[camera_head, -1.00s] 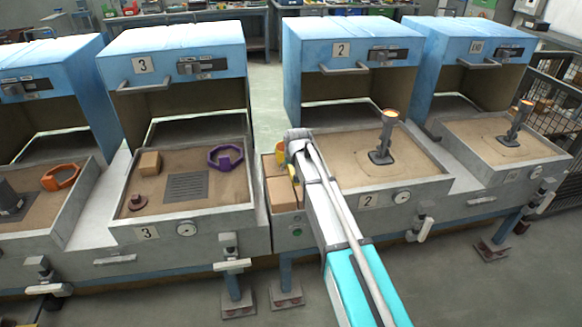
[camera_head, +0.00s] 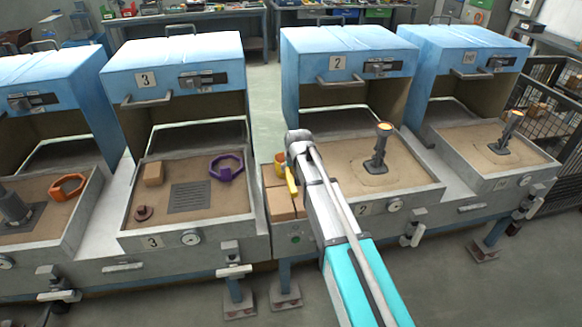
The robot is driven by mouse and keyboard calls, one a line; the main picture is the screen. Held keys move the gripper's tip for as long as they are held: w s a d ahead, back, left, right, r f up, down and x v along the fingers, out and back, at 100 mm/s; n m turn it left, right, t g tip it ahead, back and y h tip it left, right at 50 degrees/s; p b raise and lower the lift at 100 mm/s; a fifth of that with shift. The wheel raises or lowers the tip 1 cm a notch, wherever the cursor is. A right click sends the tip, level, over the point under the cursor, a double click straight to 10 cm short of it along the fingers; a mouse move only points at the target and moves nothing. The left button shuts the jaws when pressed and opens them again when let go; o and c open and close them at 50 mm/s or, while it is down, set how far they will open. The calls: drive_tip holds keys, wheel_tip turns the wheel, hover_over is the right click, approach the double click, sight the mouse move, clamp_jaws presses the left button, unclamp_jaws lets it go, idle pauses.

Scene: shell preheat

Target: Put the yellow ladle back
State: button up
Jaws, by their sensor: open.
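The yellow ladle (camera_head: 292,181) is at the narrow bay between stations 3 and 2. Its yellow handle shows just left of my gripper; an orange-yellow cup shape (camera_head: 281,161) behind it may be its bowl. My gripper (camera_head: 298,138) is over the right side of this bay, close to the ladle in the picture. It is open, but its fingertips are mostly hidden behind its own body. I cannot tell whether it touches the ladle. My arm covers part of the bay and the left edge of station 2.
Tan blocks (camera_head: 281,203) fill the narrow bay below the ladle. A lit burner (camera_head: 379,150) stands in station 2's tray, right of my arm.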

drive_tip(key=shift+p+v, duration=0.7)
drive_tip(key=shift+v, duration=0.4)
drive_tip(key=s+d+f+m+g, duration=0.1)
drive_tip(key=s+d+g, duration=0.1)
drive_tip(key=s+d, duration=0.9)
drive_tip(key=s+d+m+g+h, duration=0.1)
drive_tip(key=s+d+m+g, duration=0.1)
drive_tip(key=s+d, duration=1)
drive_tip(key=s, duration=0.4)
drive_tip(key=shift+f+g+h, duration=0.3)
drive_tip(key=shift+f+g, duration=0.1)
drive_tip(key=shift+s+r, duration=0.1)
drive_tip(key=shift+r+p, duration=1.15)
drive_tip(key=shift+p, duration=0.05)
